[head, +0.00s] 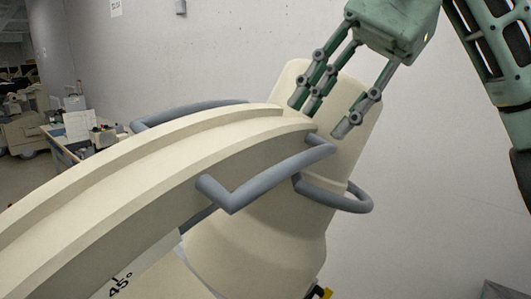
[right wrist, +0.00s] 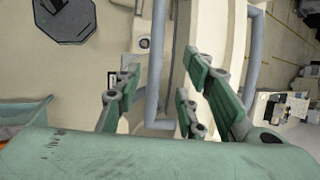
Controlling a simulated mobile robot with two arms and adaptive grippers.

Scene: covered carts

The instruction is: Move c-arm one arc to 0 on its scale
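The c-arm's arc (head: 150,170) is a thick cream curved beam rising from the lower left to the middle of the head view. A "45°" scale mark with a tick (head: 119,287) shows low on its side; no 0 mark is readable. A grey bar handle (head: 265,178) is on the arc's near side, and another (head: 190,112) on its far side. My right gripper (head: 320,117) is open, fingers pointing down near the arc's upper end. In the right wrist view, the handle bar (right wrist: 156,75) appears between its spread fingers; contact is unclear. My left gripper is out of view.
A cream cylindrical housing (head: 255,235) stands behind and below the arc, with a grey loop handle (head: 350,203). A cart with items (head: 75,130) stands at the far left. A plain grey wall (head: 220,50) is behind. The space at the right is clear.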

